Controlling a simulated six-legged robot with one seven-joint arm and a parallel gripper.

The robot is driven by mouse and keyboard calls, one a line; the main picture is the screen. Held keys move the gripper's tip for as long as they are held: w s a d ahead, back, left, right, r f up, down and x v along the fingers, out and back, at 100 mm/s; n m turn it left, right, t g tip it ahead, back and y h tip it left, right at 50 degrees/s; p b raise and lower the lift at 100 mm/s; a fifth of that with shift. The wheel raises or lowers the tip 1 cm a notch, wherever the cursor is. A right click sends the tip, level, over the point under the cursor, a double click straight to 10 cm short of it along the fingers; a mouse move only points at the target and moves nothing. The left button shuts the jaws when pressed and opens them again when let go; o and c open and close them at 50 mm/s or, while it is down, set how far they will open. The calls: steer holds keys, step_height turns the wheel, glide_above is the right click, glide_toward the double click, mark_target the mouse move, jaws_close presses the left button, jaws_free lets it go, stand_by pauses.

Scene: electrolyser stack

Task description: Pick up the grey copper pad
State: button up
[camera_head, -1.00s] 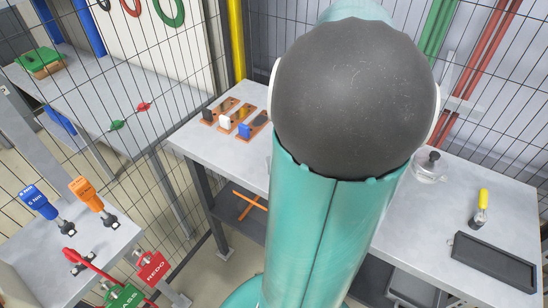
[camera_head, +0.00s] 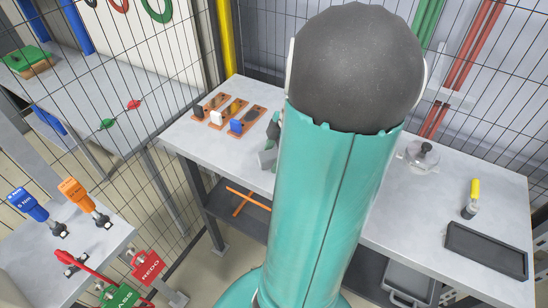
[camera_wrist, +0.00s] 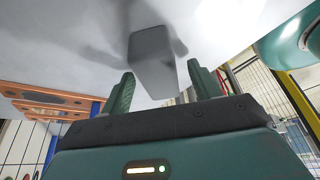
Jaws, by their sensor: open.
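A plain grey block (camera_wrist: 153,60), likely the grey copper pad, shows in the wrist view against the pale bench top. My gripper (camera_wrist: 164,86) is open, with one green finger on each side of the block in that view. I see a gap between the block and each finger, and cannot tell how deep it sits between them. In the head view a grey piece (camera_head: 267,159) shows just left of my arm, below part of my gripper (camera_head: 273,130). My arm hides the rest there.
Several orange-brown plates with dark, white and blue blocks (camera_head: 236,127) lie at the bench's back left. A glass vessel (camera_head: 421,157), a yellow-topped tool (camera_head: 472,198) and a black tray (camera_head: 487,249) stand on the right. Wire fencing runs behind the bench.

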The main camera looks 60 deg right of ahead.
steer(key=c, duration=1.1)
steer(key=shift+c, duration=0.2)
steer(key=shift+r, duration=0.2)
